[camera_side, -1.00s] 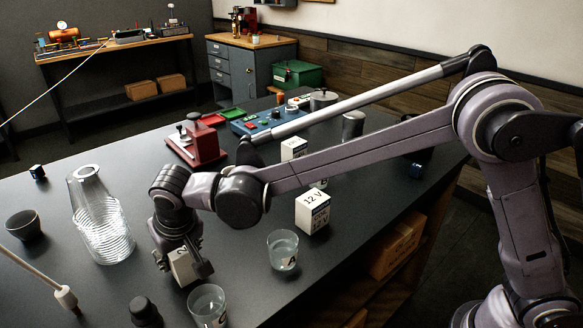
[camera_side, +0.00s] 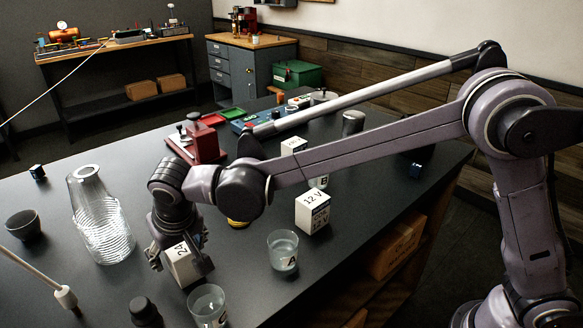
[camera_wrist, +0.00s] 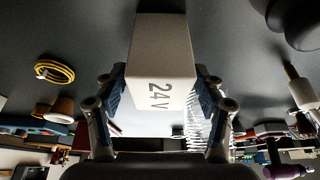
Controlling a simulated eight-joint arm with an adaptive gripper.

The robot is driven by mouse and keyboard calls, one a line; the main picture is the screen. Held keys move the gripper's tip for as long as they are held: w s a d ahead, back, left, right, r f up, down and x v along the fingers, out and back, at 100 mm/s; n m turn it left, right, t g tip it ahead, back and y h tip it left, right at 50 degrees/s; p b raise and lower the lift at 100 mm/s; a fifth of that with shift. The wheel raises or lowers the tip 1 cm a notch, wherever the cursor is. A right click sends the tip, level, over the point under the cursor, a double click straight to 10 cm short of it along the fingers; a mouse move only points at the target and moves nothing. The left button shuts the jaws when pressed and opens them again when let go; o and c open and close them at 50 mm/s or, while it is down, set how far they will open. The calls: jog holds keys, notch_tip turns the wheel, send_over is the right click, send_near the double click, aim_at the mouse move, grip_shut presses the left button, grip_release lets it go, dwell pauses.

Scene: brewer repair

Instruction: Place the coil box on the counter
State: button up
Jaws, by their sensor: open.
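A white coil box (camera_side: 181,266) marked "24 V" sits on the dark counter (camera_side: 245,290), at the left centre of the side view. My gripper (camera_side: 182,258) is above it, pointing down, with its fingers spread on both sides of the box. In the wrist view, the box (camera_wrist: 160,55) stands between the open fingers (camera_wrist: 163,92), with a gap visible on at least one side. Whether the box's underside fully touches the counter is hard to see. A second white box marked "12 V" (camera_side: 312,211) stands to the right, and another white box (camera_side: 293,146) is partly hidden by my arm.
Glass beakers (camera_side: 283,252) and (camera_side: 208,305) stand right of and in front of the box. A tall ribbed glass vessel (camera_side: 102,222) is at left, beside a dark bowl (camera_side: 24,226). A yellow cable coil (camera_wrist: 55,72) lies nearby. A red device (camera_side: 203,142) is behind.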

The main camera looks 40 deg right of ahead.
jog(key=v, duration=0.9)
jog(key=shift+r, duration=0.15)
jog(key=s+d+r, duration=0.1)
jog(key=s+d, duration=0.1)
jog(key=d, duration=0.7)
jog(key=s+d+r, duration=0.1)
jog(key=s+d, duration=0.1)
jog(key=d, duration=0.8)
jog(key=s+d+f+t, duration=0.1)
jog(key=s+d+f, duration=0.1)
jog(key=d, duration=0.3)
jog(key=s+d+f, duration=0.3)
jog(key=s+d, duration=0.1)
jog(key=s, duration=0.1)
jog(key=s+d+f+t, duration=0.1)
jog(key=s+d+f, duration=0.1)
jog(key=s+d, duration=0.2)
jog(key=shift+s+d+f+t, duration=0.15)
jog(key=shift+d+t, duration=0.15)
jog(key=shift+d, duration=0.5)
